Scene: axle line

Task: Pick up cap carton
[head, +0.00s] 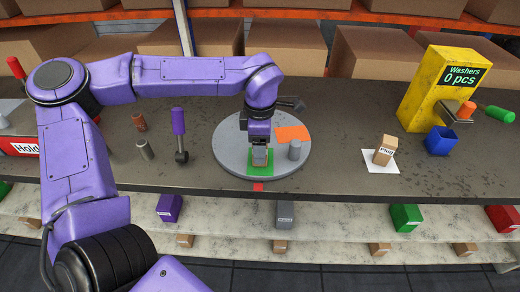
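My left gripper (260,146) points down over the grey round turntable (232,159), at a small carton-like block (260,158) on the green patch. The gripper covers the block's upper part, and I cannot tell whether its fingers are closed on it. A brown carton (384,151) with a white label, too small to read surely, stands on a white card (379,167) to the right. Several small brown cartons, such as one (380,249), sit on the lower shelf. I cannot tell which carton is the cap carton. My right gripper is out of view.
An orange patch (293,133) and a grey cylinder (294,150) are on the turntable. A yellow washer dispenser (431,84) and blue bin (439,140) stand at right. A purple-handled tool (179,125) and metal cylinders stand at left. Large boxes line the back.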

